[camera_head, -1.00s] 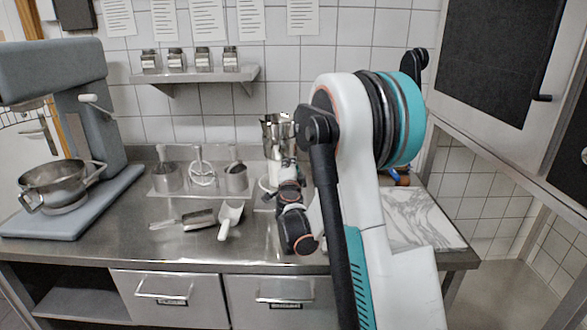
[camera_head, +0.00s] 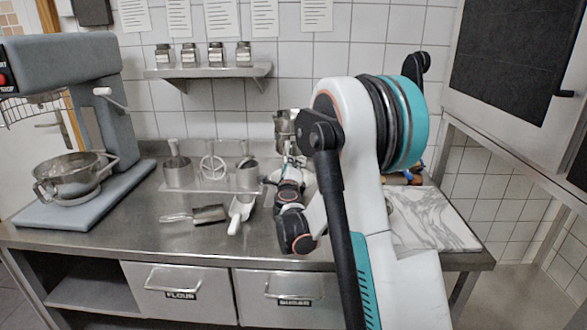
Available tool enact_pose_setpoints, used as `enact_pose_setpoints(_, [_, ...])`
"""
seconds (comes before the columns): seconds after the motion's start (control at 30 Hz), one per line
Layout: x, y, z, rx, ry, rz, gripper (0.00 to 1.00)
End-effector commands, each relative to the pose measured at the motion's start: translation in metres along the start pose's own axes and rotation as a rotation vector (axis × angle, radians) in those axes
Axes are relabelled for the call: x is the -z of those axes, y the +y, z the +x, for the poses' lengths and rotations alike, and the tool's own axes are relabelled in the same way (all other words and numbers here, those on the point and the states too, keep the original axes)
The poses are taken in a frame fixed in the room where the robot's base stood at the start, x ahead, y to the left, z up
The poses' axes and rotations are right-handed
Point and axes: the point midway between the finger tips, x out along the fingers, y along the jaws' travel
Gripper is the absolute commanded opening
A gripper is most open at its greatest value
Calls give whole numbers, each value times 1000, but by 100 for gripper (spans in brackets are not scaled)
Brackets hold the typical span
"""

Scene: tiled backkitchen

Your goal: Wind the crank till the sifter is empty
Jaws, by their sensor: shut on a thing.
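My gripper (camera_head: 290,160) is in front of the sifter's lower part, small and seen from behind. It is shut on what seems to be the sifter's crank, which the gripper and wrist hide. I cannot see into the sifter, so how much it holds does not show.
A big mixer (camera_head: 105,140) with a bowl (camera_head: 72,177) stands left. A marble board (camera_head: 432,218) lies right of my arm.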

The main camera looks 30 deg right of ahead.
Motion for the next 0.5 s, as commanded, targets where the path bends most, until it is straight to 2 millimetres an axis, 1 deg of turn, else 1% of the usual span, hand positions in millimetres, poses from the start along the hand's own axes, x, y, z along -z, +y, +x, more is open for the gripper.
enact_pose_setpoints(0.2, [-1,2,-1,0,0,35,0])
enact_pose_setpoints(0.5, [-1,2,-1,-1,0,38,0])
